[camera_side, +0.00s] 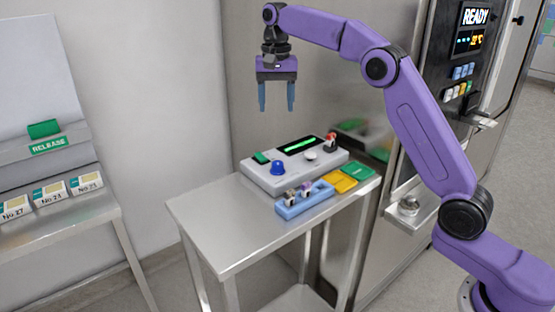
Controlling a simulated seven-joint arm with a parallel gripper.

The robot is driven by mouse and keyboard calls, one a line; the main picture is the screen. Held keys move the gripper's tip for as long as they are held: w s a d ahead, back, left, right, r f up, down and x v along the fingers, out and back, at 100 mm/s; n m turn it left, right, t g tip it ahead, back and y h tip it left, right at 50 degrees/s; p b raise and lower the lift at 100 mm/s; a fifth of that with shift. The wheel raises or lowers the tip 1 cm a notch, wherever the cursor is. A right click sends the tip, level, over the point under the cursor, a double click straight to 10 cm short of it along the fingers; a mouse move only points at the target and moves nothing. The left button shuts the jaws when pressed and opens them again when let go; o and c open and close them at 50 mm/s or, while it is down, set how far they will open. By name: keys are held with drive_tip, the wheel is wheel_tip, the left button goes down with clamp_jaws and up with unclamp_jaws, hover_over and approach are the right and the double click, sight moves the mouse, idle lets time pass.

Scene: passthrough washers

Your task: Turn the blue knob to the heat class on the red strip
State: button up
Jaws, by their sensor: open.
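The blue knob (278,168) sits on top of a light grey control box (263,180) on a small steel table. The box also carries a lit green display (299,145), a white round button (310,155), a red-topped part (330,141) and a green piece (261,157). I cannot make out a red strip or any knob marking at this size. My gripper (276,107) is open and empty, pointing down, well above the box and apart from the knob.
A blue holder (304,204) with small items stands before the box. Yellow (341,181) and green (358,172) trays lie at its right. A left-hand table holds numbered boxes (50,193). The steel table's left part (215,225) is clear.

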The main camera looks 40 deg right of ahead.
sight(278, 162)
drive_tip(key=shift+m, duration=0.3)
drive_tip(key=f, duration=1.7)
drive_tip(key=shift+w+d+f, duration=0.2)
drive_tip(key=shift+w+d, duration=0.05)
drive_tip(key=shift+d, duration=0.15)
drive_tip(key=c, duration=1)
